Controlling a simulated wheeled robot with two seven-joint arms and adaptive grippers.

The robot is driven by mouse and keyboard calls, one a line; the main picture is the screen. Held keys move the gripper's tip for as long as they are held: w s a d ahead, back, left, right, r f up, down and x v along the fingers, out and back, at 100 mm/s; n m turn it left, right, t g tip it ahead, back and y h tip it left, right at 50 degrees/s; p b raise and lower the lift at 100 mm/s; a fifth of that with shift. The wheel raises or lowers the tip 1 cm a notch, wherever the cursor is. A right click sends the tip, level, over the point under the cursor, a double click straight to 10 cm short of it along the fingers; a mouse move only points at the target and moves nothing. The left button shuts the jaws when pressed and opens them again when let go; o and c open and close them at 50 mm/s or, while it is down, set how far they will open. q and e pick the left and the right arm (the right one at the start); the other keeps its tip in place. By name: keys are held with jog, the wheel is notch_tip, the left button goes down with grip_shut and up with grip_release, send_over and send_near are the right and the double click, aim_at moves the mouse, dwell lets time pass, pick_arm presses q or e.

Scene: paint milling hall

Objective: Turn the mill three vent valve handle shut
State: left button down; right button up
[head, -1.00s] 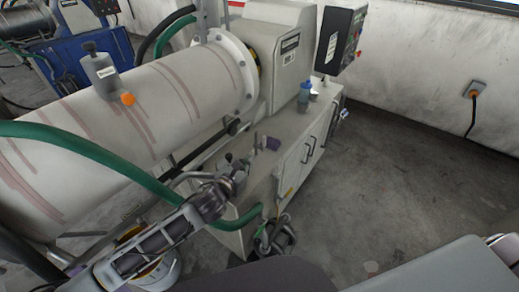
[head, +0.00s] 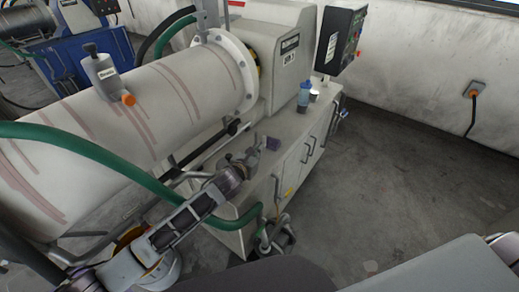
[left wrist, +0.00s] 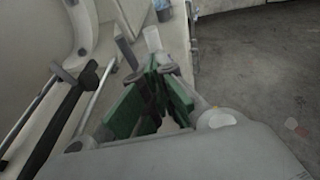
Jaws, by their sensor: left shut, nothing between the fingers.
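The mill's pale drum (head: 160,110) lies across the left of the head view. A grey fitting (head: 101,68) with a label and an orange knob (head: 128,99) sits on it; I cannot read the label or tell whether this is the vent valve. My left gripper (head: 249,156) is shut and empty, low over the cabinet top below the drum. A small purple piece (head: 270,143) stands just beyond its fingertips; a gap or contact is unclear. The left wrist view shows the green-padded fingers (left wrist: 153,88) close together. My right gripper is not in view.
The white cabinet (head: 290,160) carries a blue bottle (head: 305,92) and has a control box (head: 340,40) above. Clear concrete floor (head: 400,170) lies to the right.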

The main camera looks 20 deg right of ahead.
pick_arm(q)
jog(key=shift+w+d, duration=0.55)
jog(key=shift+w, duration=0.1)
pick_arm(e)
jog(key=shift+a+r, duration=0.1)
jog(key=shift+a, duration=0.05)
pick_arm(q)
jog(key=shift+d, duration=0.2)
jog(key=shift+r, duration=0.1)
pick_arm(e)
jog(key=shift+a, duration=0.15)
